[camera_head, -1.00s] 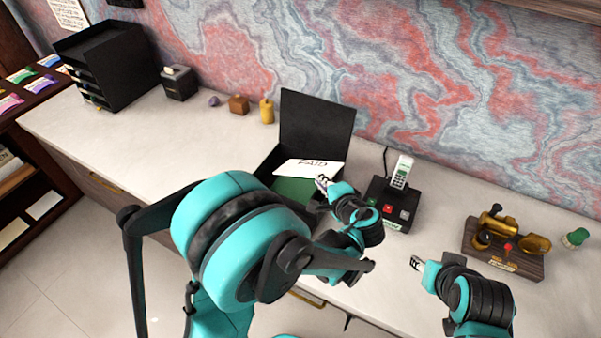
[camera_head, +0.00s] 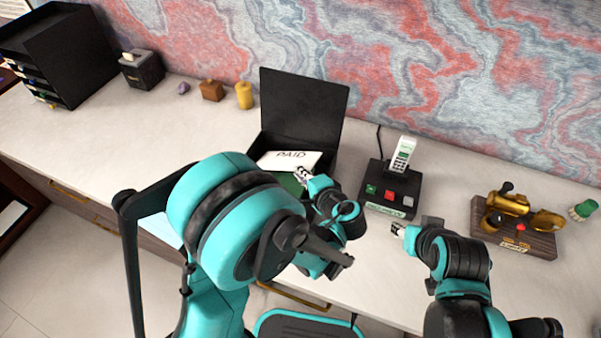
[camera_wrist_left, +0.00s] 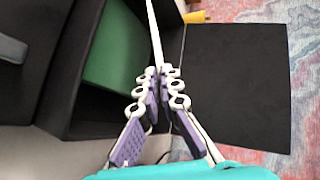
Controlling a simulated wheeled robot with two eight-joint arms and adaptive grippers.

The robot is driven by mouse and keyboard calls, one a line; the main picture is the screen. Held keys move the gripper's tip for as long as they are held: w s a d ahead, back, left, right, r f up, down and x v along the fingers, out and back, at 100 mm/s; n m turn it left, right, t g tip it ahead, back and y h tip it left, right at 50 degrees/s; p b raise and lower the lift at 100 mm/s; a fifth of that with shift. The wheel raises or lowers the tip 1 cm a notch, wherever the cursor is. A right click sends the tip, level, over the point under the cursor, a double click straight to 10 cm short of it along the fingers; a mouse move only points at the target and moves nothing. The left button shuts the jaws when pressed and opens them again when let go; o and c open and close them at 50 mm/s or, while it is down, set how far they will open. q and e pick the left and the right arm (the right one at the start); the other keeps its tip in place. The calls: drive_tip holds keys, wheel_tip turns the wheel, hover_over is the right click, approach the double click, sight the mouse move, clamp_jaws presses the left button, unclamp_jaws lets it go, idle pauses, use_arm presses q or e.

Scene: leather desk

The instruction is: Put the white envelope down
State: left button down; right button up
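The white envelope (camera_head: 281,163) bears the word PAID. It is held over the open black box (camera_head: 318,107), and its lower edge is hidden in the head view. My left gripper (camera_head: 301,174) is shut on the envelope's near edge. In the left wrist view the fingers (camera_wrist_left: 160,88) pinch the envelope (camera_wrist_left: 154,35), which shows edge-on as a thin white strip. A green surface (camera_wrist_left: 113,48) lies inside the box beside it. My right gripper (camera_head: 397,228) is apart from everything, above the desk's front; its fingers are too small to read.
A phone on a black base (camera_head: 392,188) stands right of the box. A wooden stand with brass parts (camera_head: 515,228) is farther right. A yellow cylinder (camera_head: 244,96), a brown block (camera_head: 211,91) and a black tray rack (camera_head: 58,55) are at the left. The desk's left front is clear.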

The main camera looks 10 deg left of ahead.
use_arm(q)
drive_tip(key=shift+s, duration=0.15)
drive_tip(key=shift+f+b, duration=0.4)
drive_tip(key=shift+b, duration=0.05)
drive_tip(key=c, duration=1.7)
unclamp_jaws()
drive_tip(key=shift+r, duration=0.1)
drive_tip(key=shift+r, duration=0.1)
